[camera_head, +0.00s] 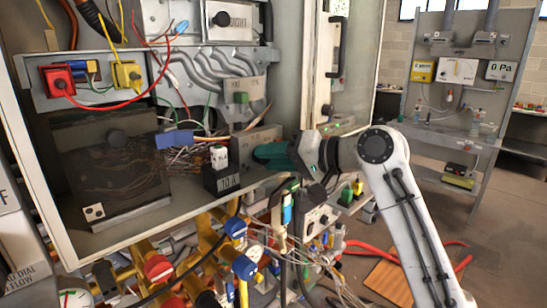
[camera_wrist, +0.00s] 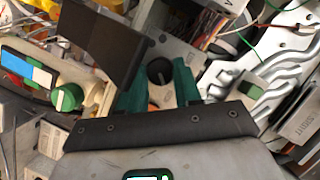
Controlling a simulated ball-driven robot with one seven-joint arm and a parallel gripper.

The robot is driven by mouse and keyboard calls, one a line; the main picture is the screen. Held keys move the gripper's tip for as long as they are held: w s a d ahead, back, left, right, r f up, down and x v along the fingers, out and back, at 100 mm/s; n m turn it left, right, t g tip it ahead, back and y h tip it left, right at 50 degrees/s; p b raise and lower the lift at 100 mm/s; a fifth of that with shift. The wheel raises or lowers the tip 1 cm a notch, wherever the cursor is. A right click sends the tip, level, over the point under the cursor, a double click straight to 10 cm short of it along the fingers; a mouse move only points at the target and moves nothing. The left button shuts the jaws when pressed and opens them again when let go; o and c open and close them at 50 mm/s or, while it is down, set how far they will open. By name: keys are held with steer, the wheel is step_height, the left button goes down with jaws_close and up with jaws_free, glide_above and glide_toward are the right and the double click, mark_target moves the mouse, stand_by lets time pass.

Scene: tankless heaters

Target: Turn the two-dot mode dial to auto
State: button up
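A small white plate with two dots (camera_head: 94,212) is at the lower left of a dark box in the head view. A dark round knob (camera_head: 117,138) shows on that box. My gripper (camera_head: 264,153), with teal fingers, is to the right of that box, in front of a grey box (camera_head: 258,138). In the wrist view my gripper (camera_wrist: 160,88) is open, with a black round dial (camera_wrist: 160,72) showing between its fingers. I cannot tell whether the fingers touch this dial, and no dots or auto mark can be read on it.
A black block (camera_head: 222,181) with a white cube (camera_head: 219,156) on it stands just left of my gripper. Pipes and valves with red and blue caps (camera_head: 158,268) are below. Loose wires hang near the fingers. A green knob (camera_wrist: 68,97) is at the left in the wrist view.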

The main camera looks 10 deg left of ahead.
steer(key=c, duration=0.5)
steer(key=shift+o, duration=0.2)
steer(key=shift+n, duration=0.3)
steer(key=shift+s+a+n+t+h, duration=0.1)
steer(key=shift+n+t+h, duration=0.4)
steer(key=shift+n+h, duration=0.55)
steer(key=shift+s+r+n+t+h+b, duration=0.15)
steer(key=shift+n+t+h, duration=0.25)
steer(key=shift+n, duration=0.5)
steer(key=shift+w+f+n+t+h+b, duration=0.15)
steer(key=shift+n+t+h, duration=0.2)
steer(key=shift+n, duration=0.5)
steer(key=shift+s+r, duration=0.1)
steer(key=o, duration=0.8)
steer(key=shift+c, duration=0.2)
